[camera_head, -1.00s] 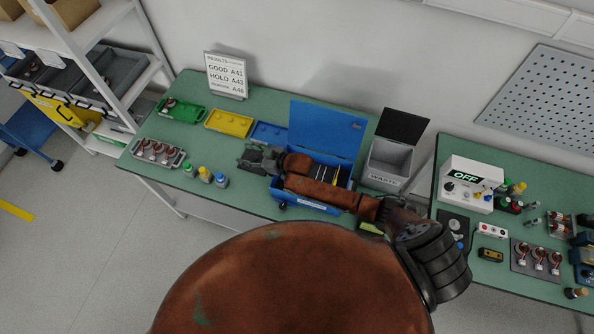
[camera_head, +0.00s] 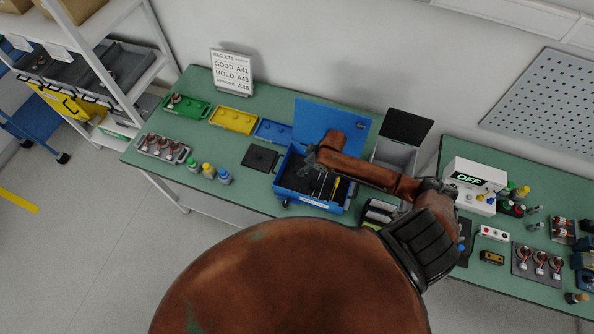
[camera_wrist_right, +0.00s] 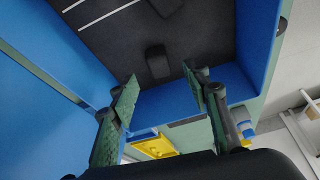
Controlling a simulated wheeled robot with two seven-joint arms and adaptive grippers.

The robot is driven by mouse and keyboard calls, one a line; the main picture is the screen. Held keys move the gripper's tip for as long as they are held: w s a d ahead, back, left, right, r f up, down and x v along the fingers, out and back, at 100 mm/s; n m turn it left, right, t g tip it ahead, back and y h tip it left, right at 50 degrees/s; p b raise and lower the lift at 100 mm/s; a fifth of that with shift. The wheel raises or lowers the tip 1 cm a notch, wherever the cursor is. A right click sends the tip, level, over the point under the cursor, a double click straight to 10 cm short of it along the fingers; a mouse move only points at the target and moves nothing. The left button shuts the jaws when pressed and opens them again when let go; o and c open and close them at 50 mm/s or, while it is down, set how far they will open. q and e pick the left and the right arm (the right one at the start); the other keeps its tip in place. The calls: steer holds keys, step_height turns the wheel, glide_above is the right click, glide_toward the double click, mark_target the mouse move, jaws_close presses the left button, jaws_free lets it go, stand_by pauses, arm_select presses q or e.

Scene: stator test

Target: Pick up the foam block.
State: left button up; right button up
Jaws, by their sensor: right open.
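A small dark block (camera_wrist_right: 157,62), which looks like the foam block, lies on the dark floor inside the open blue box (camera_wrist_right: 183,98). In the head view I cannot make the block out inside the blue box (camera_head: 310,200). My right gripper (camera_head: 313,160) is over the left part of that box. In the right wrist view its two fingers (camera_wrist_right: 163,84) are spread apart with nothing between them, and the block shows beyond the fingertips. My left gripper is not in view.
The box's raised blue lid (camera_head: 333,125) stands behind my gripper. A grey waste bin (camera_head: 393,157) is right of it. A flat black pad (camera_head: 260,158) lies left of the box. Bottles (camera_head: 208,170) and coloured trays (camera_head: 232,120) stand further left on the green table.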

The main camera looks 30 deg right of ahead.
mark_target(299, 169)
steer(key=p+x, duration=0.1)
steer(key=x, duration=0.4)
steer(key=shift+w, duration=0.2)
steer(key=c, duration=0.8)
steer(key=shift+r, duration=0.15)
